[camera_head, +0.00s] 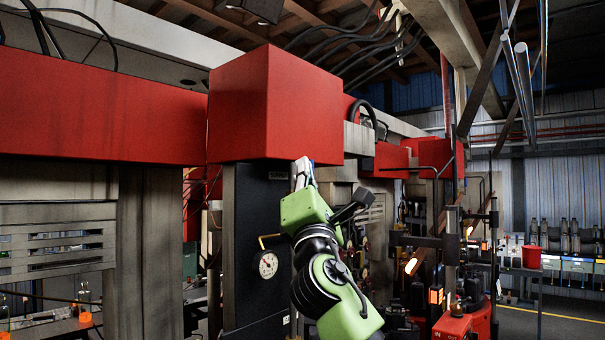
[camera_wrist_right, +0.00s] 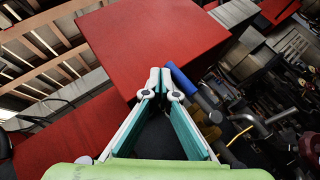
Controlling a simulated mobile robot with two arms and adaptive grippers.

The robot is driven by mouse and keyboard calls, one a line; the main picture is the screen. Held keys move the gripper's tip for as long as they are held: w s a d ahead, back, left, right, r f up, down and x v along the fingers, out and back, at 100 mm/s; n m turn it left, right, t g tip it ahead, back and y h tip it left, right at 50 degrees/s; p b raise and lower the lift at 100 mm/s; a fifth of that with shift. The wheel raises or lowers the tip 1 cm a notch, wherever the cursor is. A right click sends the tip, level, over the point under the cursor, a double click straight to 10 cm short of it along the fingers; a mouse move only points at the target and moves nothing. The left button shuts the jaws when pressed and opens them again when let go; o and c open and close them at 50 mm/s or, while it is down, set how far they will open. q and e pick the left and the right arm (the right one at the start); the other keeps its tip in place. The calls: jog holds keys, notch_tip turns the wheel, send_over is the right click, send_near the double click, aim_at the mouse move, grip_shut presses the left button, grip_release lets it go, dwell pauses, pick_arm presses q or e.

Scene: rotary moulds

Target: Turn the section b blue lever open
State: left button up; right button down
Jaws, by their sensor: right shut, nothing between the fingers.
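In the right wrist view a blue lever (camera_wrist_right: 182,79), a short rounded bar, shows just right of my fingertips, in front of the red housing. My right gripper (camera_wrist_right: 160,88) is shut with nothing between its fingers. Its tips are close beside the lever; I cannot tell whether they touch it. In the head view my right gripper (camera_head: 303,172) points up at the lower edge of the red box, in front of the dark machine column. The lever cannot be made out there. No section label is readable. My left gripper is not in view.
A large red box (camera_head: 262,105) overhangs the dark column (camera_head: 257,210), which carries a round gauge (camera_head: 268,265). In the wrist view, metal pipes (camera_wrist_right: 245,122) and fittings crowd the right side. A red bucket (camera_head: 531,257) stands at the far right.

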dwell(0.4)
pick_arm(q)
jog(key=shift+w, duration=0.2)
pick_arm(e)
jog(key=v, duration=1.2)
